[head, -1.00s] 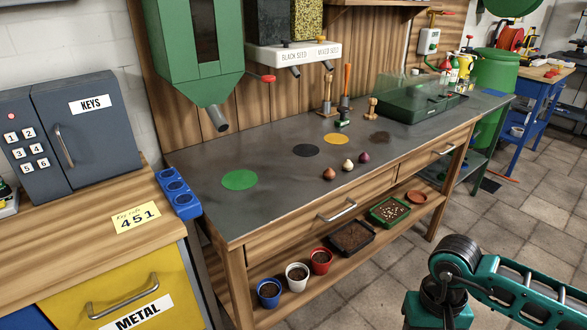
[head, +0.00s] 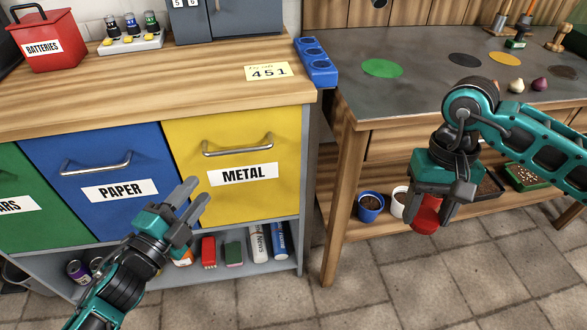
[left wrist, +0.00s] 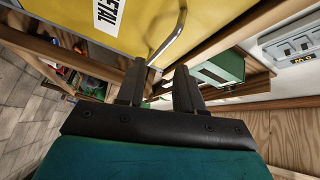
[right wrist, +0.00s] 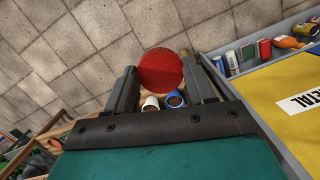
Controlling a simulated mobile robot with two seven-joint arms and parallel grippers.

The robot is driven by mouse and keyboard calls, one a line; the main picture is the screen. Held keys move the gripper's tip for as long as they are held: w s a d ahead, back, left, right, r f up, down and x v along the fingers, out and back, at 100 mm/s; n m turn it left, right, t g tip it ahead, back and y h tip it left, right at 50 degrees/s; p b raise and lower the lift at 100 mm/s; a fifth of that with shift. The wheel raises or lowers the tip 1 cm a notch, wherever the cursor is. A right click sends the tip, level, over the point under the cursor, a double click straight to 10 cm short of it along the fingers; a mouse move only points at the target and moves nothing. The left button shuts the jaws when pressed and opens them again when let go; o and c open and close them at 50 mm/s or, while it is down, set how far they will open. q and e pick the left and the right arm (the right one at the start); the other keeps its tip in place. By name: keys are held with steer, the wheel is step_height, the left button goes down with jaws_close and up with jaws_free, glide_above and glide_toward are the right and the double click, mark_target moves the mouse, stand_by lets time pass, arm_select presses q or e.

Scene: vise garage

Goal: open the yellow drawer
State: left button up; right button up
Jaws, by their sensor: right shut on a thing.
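The yellow drawer (head: 275,137) is labelled METAL and has a grey bar handle (head: 238,149). It is shut, its front level with the blue PAPER drawer. My left gripper (head: 197,193) is open and empty, in front of the yellow drawer's lower left corner, below the handle. The left wrist view shows its two fingers apart (left wrist: 159,75), with the handle (left wrist: 170,38) beyond them. My right gripper (head: 432,221) is shut on a red round thing (head: 426,213), held in front of the workbench. The red thing also shows between the fingers in the right wrist view (right wrist: 161,69).
The blue drawer (head: 95,165) is left of the yellow one. A shelf below holds cans, a red box (head: 208,252) and other items. The workbench (head: 345,135) stands to the right, with pots underneath. The floor in front is clear.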

mark_target(239, 151)
arm_select(q)
steer(key=w+d+m+h+b, duration=0.1)
steer(key=w+d+m, duration=0.1)
steer(key=w, duration=0.2)
steer(key=w+d+r+m+h+b, duration=0.1)
steer(key=w+d+m, duration=0.1)
steer(key=w, duration=0.2)
steer(key=w+d+m+h, duration=0.1)
steer(key=w+d+m, duration=0.1)
steer(key=w+m, duration=0.1)
steer(key=shift+w+d+r+g+h+b, duration=0.25)
steer(key=shift+w+g+h+b, duration=0.05)
steer(key=shift+w+b, duration=0.1)
steer(key=shift+c, duration=0.4)
jaws_close()
